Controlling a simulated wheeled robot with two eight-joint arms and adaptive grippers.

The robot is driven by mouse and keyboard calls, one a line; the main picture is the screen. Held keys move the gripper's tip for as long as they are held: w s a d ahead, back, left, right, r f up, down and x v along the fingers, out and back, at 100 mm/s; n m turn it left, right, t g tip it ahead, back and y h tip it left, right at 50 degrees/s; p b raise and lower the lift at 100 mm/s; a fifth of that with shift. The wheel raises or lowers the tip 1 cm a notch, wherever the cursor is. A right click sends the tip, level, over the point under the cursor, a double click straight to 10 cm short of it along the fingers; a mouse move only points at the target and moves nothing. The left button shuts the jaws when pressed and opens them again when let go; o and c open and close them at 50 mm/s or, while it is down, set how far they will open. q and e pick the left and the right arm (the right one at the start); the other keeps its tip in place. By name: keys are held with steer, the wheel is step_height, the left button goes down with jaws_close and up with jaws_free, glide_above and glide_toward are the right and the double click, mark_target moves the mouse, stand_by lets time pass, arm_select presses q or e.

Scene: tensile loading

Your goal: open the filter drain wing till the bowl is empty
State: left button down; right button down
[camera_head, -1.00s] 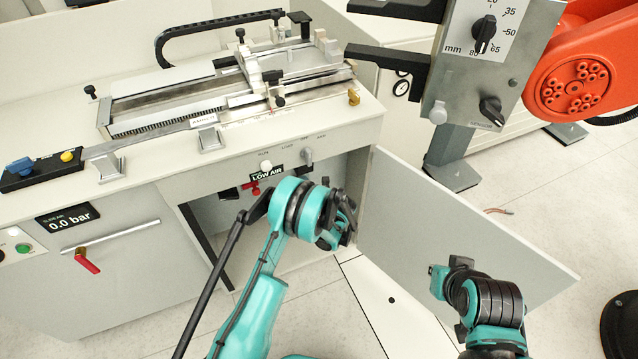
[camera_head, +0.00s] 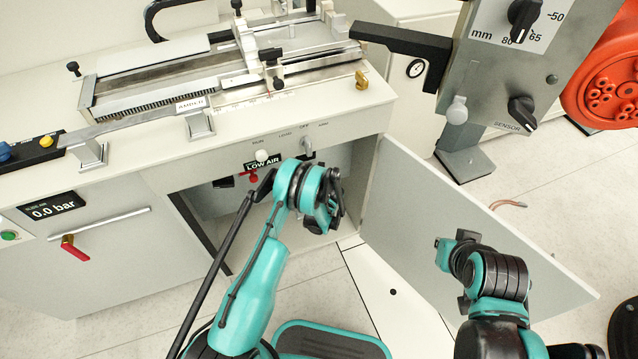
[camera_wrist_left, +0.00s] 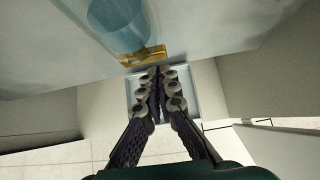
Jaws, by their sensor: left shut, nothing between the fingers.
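In the left wrist view, a translucent blue bowl (camera_wrist_left: 118,28) hangs under a pale surface at the top. A brass wing (camera_wrist_left: 143,56) sits at the bowl's lower end. My left gripper (camera_wrist_left: 158,76) has its fingers together, empty, with the tips just below the wing; I cannot tell whether they touch it. A pale blue square tray or vessel (camera_wrist_left: 133,92) lies beyond the fingers. In the head view, my left arm reaches into the open cabinet bay and hides its own fingertips and the bowl.
The open cabinet door (camera_head: 440,225) stands between the bay and my right arm. A red lever (camera_head: 252,177) is by the "LOW AIR" sign (camera_head: 263,164). A display (camera_head: 46,209) reads 0.0 bar. A grey sensor panel (camera_head: 495,75) stands at upper right.

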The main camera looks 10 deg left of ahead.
arm_select(q)
steer(key=shift+w+a+r, duration=0.1)
steer(key=shift+w+a, duration=0.2)
steer(key=shift+w, duration=0.05)
arm_select(e)
steer(key=shift+w, duration=0.35)
arm_select(q)
steer(key=shift+w+d+n+g+y, duration=0.2)
steer(key=shift+n+g+y, duration=0.1)
steer(key=shift+n+y, duration=0.3)
arm_select(e)
steer(key=shift+w, duration=0.4)
